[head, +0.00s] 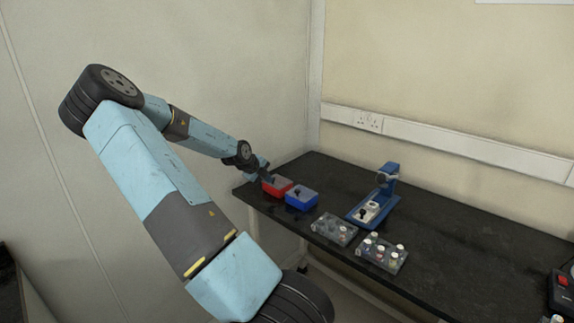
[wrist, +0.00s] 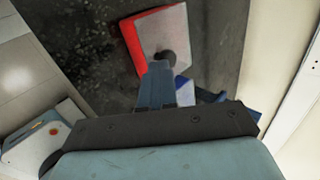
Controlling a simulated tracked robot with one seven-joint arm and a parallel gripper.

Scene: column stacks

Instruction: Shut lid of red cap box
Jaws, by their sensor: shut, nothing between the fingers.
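The red box (head: 277,187) stands at the far left end of the black table, left of the blue box. In the wrist view it shows a red side wall (wrist: 130,43) and a pale grey lid (wrist: 168,28) with a dark round knob (wrist: 165,57). The lid appears to lie flat over the box, though I cannot tell whether it is fully seated. My gripper (wrist: 160,66) is shut and empty, its fingertips right at the knob and the lid's near edge. I cannot tell whether they touch. In the head view my gripper (head: 268,176) partly covers the red box.
The blue box (head: 301,198) sits close beside the red box. Two racks with capped vials (head: 334,229) (head: 383,252) and a blue device (head: 376,200) stand further right on the table (head: 450,225). A wall runs close behind my arm.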

